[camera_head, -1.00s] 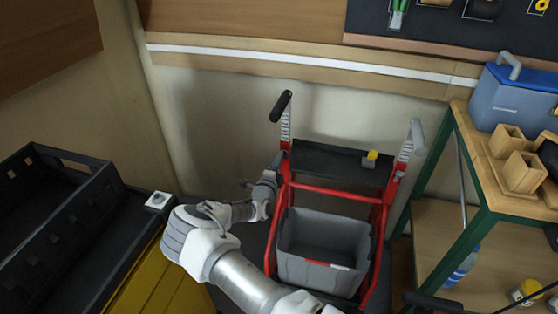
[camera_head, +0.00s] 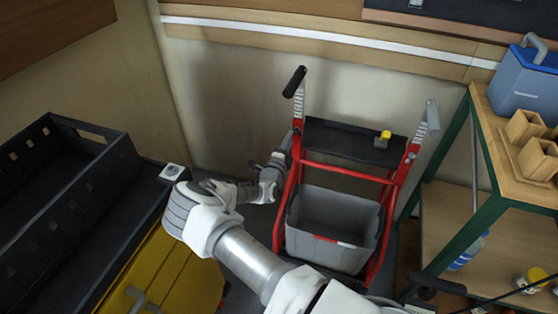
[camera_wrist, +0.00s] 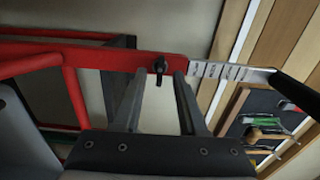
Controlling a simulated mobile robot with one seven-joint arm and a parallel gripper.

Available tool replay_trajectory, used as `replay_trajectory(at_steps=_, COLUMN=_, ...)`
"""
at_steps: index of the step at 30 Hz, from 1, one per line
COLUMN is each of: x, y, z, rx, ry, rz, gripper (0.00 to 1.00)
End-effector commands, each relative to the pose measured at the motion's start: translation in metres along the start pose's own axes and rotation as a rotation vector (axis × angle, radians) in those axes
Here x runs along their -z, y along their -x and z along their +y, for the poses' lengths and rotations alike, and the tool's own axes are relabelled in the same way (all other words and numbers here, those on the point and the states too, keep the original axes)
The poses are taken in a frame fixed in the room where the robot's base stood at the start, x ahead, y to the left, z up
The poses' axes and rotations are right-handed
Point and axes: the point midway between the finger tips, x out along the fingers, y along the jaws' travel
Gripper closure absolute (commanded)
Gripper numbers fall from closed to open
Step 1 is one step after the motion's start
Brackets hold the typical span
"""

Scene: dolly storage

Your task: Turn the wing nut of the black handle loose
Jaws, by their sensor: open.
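The black handle (camera_head: 295,81) tops a silver marked bar on the left post of the red dolly (camera_head: 340,173). It also shows in the wrist view (camera_wrist: 298,94), at the right. The black wing nut (camera_wrist: 160,67) sits where the silver bar meets the red frame. My gripper (camera_wrist: 160,78) is open, with one finger on each side of the wing nut in the wrist view. I cannot tell whether the fingers touch it. In the head view, my gripper (camera_head: 284,150) is beside the dolly's left post, and the wing nut is hidden.
A grey bin (camera_head: 330,225) sits in the dolly. A grey handle (camera_head: 432,115) tops its right post. A small yellow item (camera_head: 385,136) lies on the black shelf. A green-framed workbench (camera_head: 455,175) stands at right, black crates (camera_head: 75,190) at left.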

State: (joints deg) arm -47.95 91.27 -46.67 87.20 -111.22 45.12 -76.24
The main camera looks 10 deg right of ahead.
Motion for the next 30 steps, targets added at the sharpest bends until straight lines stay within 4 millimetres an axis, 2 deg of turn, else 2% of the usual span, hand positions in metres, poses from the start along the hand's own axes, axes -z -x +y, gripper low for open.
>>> replay_trajectory(at_steps=9, x=-0.001, y=0.081, z=-0.002, rx=-0.001, ry=0.001, rz=-0.003, gripper=0.59)
replay_trajectory(at_steps=15, x=0.0, y=0.121, z=-0.002, rx=0.0, ry=0.001, rz=-0.002, gripper=0.59)
replay_trajectory(at_steps=21, x=0.0, y=0.143, z=-0.001, rx=0.0, ry=0.001, rz=-0.001, gripper=0.59)
replay_trajectory(at_steps=30, x=0.0, y=0.147, z=0.0, rx=0.001, ry=0.0, rz=0.0, gripper=0.59)
